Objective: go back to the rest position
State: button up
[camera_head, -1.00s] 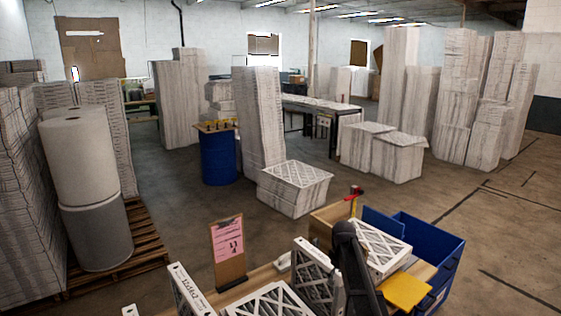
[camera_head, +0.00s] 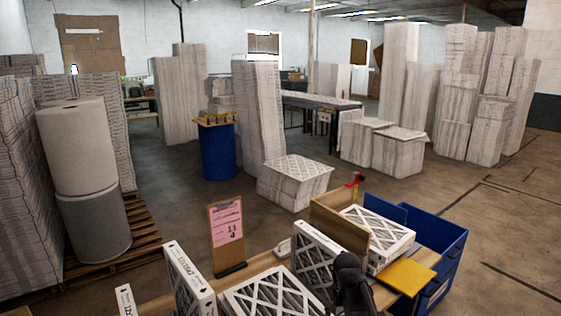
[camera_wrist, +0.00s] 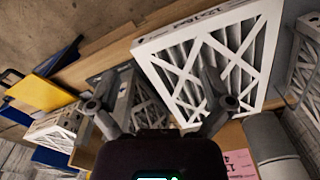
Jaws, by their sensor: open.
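My gripper shows in the wrist view (camera_wrist: 160,108) with its two fingers spread wide apart and nothing held between them. Past the fingertips a white-framed filter (camera_wrist: 262,50) with a diamond lattice faces the camera, apart from the gripper as far as I can tell. In the head view the dark end of my arm is low at the front, just right of an upright filter (camera_head: 317,262); the fingers cannot be made out there. A flat filter (camera_head: 262,297) lies on the bench to the left, with another upright filter (camera_head: 188,284) beyond it.
A clipboard with a pink sheet (camera_head: 227,232) stands on the bench. At right are stacked filters (camera_head: 378,232), a yellow panel (camera_head: 407,278) and a blue bin (camera_head: 440,235). A blue drum (camera_head: 218,152) and a boxed stack (camera_head: 295,183) stand on the floor behind; open floor lies right.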

jog(key=s+f+m+b, duration=0.2)
jog(key=s+f+b, duration=0.2)
jog(key=s, duration=0.5)
jog(key=shift+a+f+m, duration=0.3)
jog(key=shift+a+f, duration=0.15)
jog(key=shift+f, duration=0.3)
